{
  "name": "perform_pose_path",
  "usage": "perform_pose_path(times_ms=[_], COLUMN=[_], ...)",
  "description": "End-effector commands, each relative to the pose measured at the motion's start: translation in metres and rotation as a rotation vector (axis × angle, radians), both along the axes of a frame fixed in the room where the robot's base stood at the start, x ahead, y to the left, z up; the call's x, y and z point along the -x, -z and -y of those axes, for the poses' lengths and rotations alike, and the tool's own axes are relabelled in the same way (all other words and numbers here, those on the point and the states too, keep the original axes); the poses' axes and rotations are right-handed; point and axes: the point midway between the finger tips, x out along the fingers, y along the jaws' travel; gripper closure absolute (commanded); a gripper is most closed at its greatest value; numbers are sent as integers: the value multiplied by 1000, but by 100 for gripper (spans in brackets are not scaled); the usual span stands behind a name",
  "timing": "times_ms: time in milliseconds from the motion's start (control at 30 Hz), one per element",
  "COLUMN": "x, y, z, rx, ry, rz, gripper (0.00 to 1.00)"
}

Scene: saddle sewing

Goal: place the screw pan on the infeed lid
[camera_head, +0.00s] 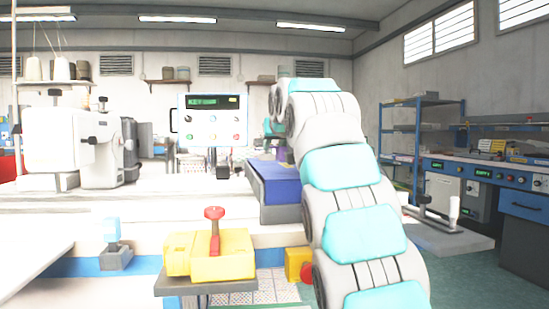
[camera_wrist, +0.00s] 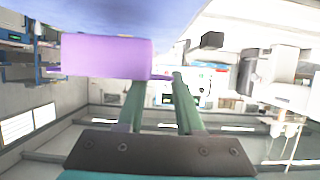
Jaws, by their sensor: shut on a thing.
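The screw pan (camera_wrist: 105,57) looks like a purple box with a thin tab at its right side in the wrist view. My gripper (camera_wrist: 160,78) has its two green fingers on either side of that tab and is shut on the pan. A blue surface (camera_wrist: 95,12), likely the infeed lid, spans the top of the wrist view beyond the pan. In the head view the blue-topped infeed lid (camera_head: 278,178) lies just left of my arm. A small purple patch, perhaps the pan (camera_head: 264,156), shows at its far end. I cannot tell whether pan and lid touch.
A white sewing machine (camera_head: 75,145) and a control panel (camera_head: 212,120) stand to the left. A yellow block with a red-knobbed lever (camera_head: 210,255) is in front.

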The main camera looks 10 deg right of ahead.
Motion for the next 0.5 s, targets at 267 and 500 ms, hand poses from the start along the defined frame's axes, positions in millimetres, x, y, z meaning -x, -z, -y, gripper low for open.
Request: perform_pose_path(times_ms=[267, 500], x=[1, 0], y=[21, 33], z=[0, 0], rx=[0, 0], ry=[0, 1], rz=[-3, -2], gripper=[100, 100])
